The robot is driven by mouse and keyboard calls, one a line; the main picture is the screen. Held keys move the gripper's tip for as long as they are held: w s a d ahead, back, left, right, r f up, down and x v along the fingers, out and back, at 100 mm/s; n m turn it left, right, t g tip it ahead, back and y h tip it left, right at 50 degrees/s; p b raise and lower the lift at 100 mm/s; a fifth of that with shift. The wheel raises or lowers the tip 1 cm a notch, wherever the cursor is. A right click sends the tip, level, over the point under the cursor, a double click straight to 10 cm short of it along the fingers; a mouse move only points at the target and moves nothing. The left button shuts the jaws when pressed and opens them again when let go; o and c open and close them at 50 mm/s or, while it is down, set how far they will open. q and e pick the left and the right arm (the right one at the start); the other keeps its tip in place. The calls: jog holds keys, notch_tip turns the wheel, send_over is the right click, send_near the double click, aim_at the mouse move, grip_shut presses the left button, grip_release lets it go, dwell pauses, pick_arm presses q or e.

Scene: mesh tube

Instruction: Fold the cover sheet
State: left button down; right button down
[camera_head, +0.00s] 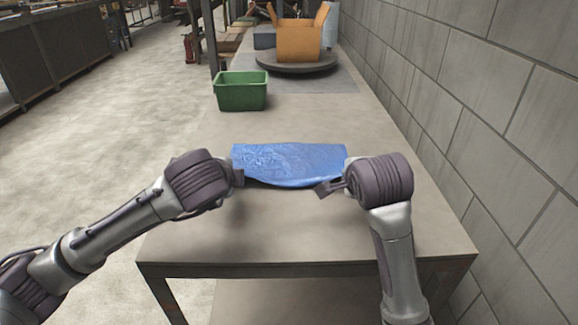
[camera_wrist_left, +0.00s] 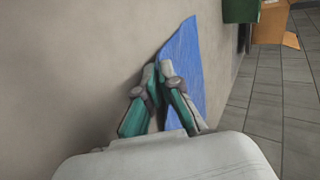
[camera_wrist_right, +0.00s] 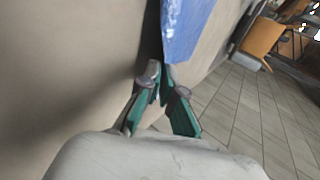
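The blue cover sheet (camera_head: 290,162) lies across the middle of the table, wrinkled, with its near edge curved and raised a little above the tabletop. My left gripper (camera_head: 238,178) is at its near left corner; in the left wrist view its fingertips (camera_wrist_left: 158,72) are closed together on the edge of the sheet (camera_wrist_left: 182,65). My right gripper (camera_head: 330,187) is at the near right corner; in the right wrist view its fingertips (camera_wrist_right: 163,72) are closed together on the corner of the sheet (camera_wrist_right: 183,30). Both grippers partly hide the corners.
A green bin (camera_head: 241,92) stands on the table (camera_head: 300,235) beyond the sheet. Farther back, an open cardboard box (camera_head: 299,42) sits on a dark round turntable (camera_head: 310,65). A grey block wall (camera_head: 480,90) runs along the right. The tabletop in front is clear.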

pick_arm(q)
jog(key=shift+s+f, duration=0.15)
jog(key=shift+f, duration=0.05)
pick_arm(e)
jog(key=shift+s+f, duration=0.15)
pick_arm(q)
jog(key=c, duration=1)
grip_release()
jog(key=shift+c, duration=0.2)
pick_arm(e)
jog(key=c, duration=1)
grip_release()
jog(key=shift+c, duration=0.2)
pick_arm(q)
jog(key=shift+r, duration=0.25)
pick_arm(e)
jog(key=shift+r, duration=0.25)
pick_arm(q)
jog(key=s+r, duration=0.6)
jog(key=r, duration=0.2)
jog(key=shift+r, duration=0.25)
pick_arm(e)
jog(key=s+r, duration=0.6)
jog(key=r, duration=0.2)
jog(key=shift+r, duration=0.25)
